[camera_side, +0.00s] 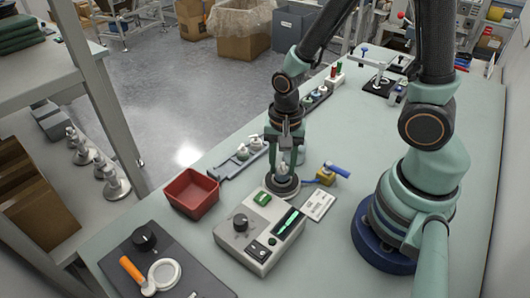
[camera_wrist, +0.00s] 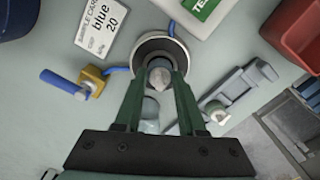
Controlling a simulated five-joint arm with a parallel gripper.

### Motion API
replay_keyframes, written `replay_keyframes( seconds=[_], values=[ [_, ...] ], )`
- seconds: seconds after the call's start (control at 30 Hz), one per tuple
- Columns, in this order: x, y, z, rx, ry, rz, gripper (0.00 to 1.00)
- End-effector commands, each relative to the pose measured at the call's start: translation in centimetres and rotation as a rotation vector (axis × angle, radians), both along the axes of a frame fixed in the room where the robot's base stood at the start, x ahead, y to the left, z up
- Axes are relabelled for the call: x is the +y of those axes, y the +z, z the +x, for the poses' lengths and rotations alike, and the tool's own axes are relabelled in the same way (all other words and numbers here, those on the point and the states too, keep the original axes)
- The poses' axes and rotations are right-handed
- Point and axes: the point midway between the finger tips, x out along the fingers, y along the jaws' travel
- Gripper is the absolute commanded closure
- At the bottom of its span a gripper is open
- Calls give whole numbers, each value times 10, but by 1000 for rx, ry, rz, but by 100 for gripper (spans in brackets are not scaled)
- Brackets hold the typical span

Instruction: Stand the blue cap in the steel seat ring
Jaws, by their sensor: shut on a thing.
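The steel seat ring (camera_side: 283,190) stands on the bench behind the grey test box, and its rim (camera_wrist: 139,50) shows in the wrist view around a dark opening. My gripper (camera_side: 286,164) points down right over the ring. Its fingers are shut on a small pale grey cap (camera_wrist: 160,77), seen between the fingertips in the wrist view. Its colour looks more grey than clearly blue. The cap overlaps the ring's opening in the picture and is at or just above it. The fingers hide its sides, so I cannot tell whether it touches the ring.
A grey test box (camera_side: 262,232) stands in front of the ring, with a red bin (camera_side: 192,194) to the left. A blue-handled valve (camera_side: 328,175) and a card reading "blue 20" (camera_wrist: 101,29) are beside the ring.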

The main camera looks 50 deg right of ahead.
Motion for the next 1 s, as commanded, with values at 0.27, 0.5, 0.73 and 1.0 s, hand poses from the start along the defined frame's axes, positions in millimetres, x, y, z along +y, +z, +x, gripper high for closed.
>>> replay_keyframes(
  seconds=[0.27,0.5,0.73,1.0],
  values=[
    [0,-4,0,-1,0,0,83],
    [0,-4,0,-1,0,0,83],
    [0,-5,0,0,0,0,83],
    [0,-6,0,0,0,0,34]
  ],
)
